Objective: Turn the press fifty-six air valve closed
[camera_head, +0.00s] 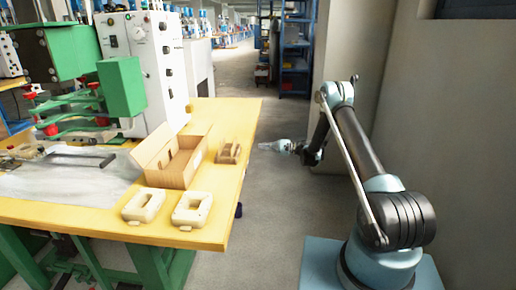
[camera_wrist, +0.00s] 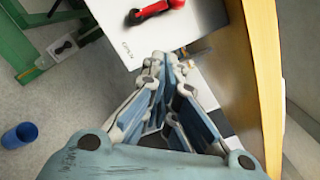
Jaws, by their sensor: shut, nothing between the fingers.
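A red lever handle (camera_wrist: 158,8), which looks like the air valve, lies across a white panel (camera_wrist: 115,30) at the top of the wrist view, partly cut off by the frame's edge. In the head view my gripper (camera_head: 266,146) is beyond the right edge of the workbench. I cannot make out this valve in the head view.
The yellow workbench (camera_head: 240,130) carries a green and white press (camera_head: 122,88), an open cardboard box (camera_head: 160,160) and pale moulded parts (camera_head: 192,209). In the wrist view, a green frame (camera_wrist: 25,60) and blue cylinder (camera_wrist: 19,135) are left.

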